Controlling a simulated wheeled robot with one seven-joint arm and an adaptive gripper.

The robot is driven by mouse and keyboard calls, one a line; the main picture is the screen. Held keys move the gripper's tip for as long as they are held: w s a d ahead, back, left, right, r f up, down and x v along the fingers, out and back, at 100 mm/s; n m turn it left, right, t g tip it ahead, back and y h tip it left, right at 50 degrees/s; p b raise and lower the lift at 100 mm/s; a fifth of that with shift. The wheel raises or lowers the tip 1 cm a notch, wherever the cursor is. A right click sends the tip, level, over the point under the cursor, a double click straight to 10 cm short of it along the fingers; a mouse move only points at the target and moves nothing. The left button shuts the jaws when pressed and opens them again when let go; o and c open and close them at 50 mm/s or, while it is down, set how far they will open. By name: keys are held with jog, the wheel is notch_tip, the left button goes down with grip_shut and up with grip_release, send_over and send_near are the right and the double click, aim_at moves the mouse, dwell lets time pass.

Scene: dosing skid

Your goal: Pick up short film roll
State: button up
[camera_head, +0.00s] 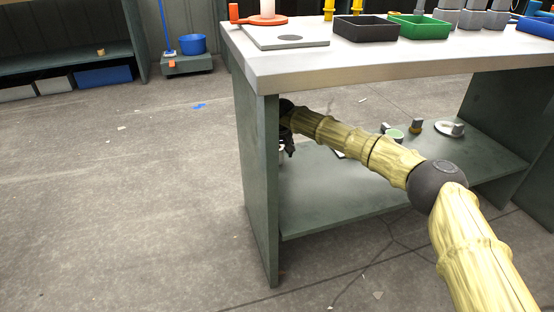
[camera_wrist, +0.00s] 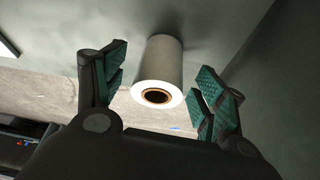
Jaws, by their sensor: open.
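The short film roll (camera_wrist: 161,68) is a white cylinder with a brown-ringed dark core hole. In the wrist view it sits between the two green-padded fingers of my gripper (camera_wrist: 158,88), with gaps on both sides, the wider one on the left. My gripper is open and no finger visibly touches the roll. In the head view my arm reaches under the table top, and my gripper (camera_head: 287,143) is at the left end of the lower shelf (camera_head: 335,205), mostly hidden by the side panel. A small pale part shows by it there, too small to identify.
The workbench top (camera_head: 330,65) is above my arm, and its left side panel (camera_head: 258,180) stands close to my gripper. Several small items, including a green-topped one (camera_head: 395,135), lie further right on the shelf. A black tray (camera_head: 366,28) and a green tray (camera_head: 419,27) stand on top.

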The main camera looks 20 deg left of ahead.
jog(key=shift+b+x, duration=0.55)
jog(key=shift+x, duration=0.7)
jog(key=c, duration=1.2)
jog(key=shift+o, duration=0.2)
